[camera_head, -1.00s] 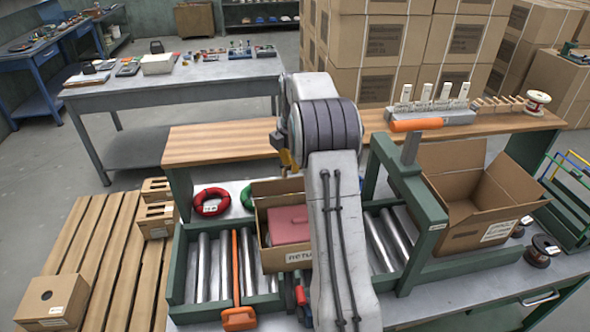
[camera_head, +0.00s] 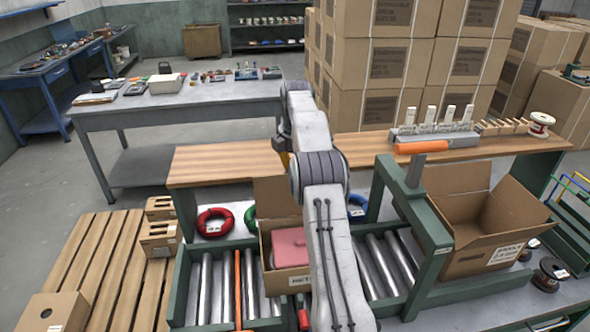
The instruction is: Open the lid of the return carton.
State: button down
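My arm reaches over the carton from the front. A dark and yellow part of my gripper (camera_head: 284,150) shows beside the arm, above and behind the flap in the picture. The fingertips are hidden, so I cannot tell whether they touch the flap or are open.
A green frame (camera_head: 425,225) and a larger open carton (camera_head: 478,263) stand to the right. Red (camera_head: 214,222) and green coils lie behind the conveyor. A wooden shelf (camera_head: 225,163) runs behind. An orange bar (camera_head: 238,285) lies across the rollers at left.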

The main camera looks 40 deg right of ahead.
jog(key=shift+s+f, duration=0.1)
jog(key=shift+f, duration=0.35)
jog(key=c, duration=1.4)
grip_release()
jog(key=shift+o, duration=0.2)
jog(key=shift+s+a, duration=0.15)
jog(key=shift+s, duration=0.15)
